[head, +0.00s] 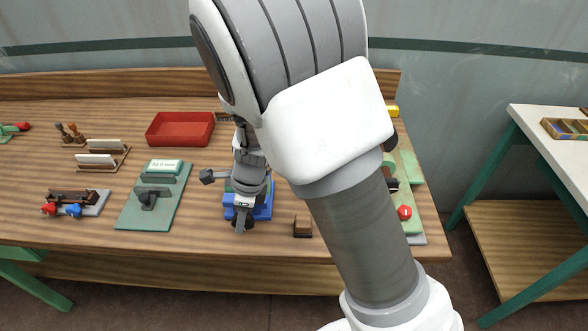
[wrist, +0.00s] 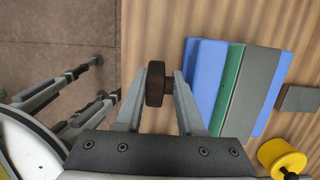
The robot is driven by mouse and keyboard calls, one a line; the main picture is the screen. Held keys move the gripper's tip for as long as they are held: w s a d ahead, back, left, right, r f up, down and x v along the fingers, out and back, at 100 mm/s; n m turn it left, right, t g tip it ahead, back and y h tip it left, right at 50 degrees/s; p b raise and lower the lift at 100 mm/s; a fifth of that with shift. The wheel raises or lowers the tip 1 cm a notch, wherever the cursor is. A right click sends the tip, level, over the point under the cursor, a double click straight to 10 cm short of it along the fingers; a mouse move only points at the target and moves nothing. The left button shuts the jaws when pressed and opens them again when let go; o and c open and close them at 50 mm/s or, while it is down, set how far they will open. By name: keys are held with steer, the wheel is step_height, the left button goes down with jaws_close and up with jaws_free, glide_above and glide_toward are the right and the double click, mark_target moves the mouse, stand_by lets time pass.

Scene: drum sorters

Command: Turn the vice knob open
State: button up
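The vice (head: 262,213) is a blue block under my gripper in the head view, partly hidden by my wrist. In the wrist view the vice (wrist: 205,80) shows blue, green and grey bars lying to the right of my fingers. In the head view my gripper (head: 241,226) hides the knob.
A green board (head: 133,213) with a dark clamp lies left of the vice. A small brown block (head: 303,227) stands to its right. A red tray (head: 180,129) is behind. A yellow spool-like part (wrist: 282,158) is near my gripper in the wrist view.

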steer(key=shift+d+f+y+b, duration=0.2)
steer(key=shift+y+b, duration=0.7)
steer(key=shift+b, duration=2.25)
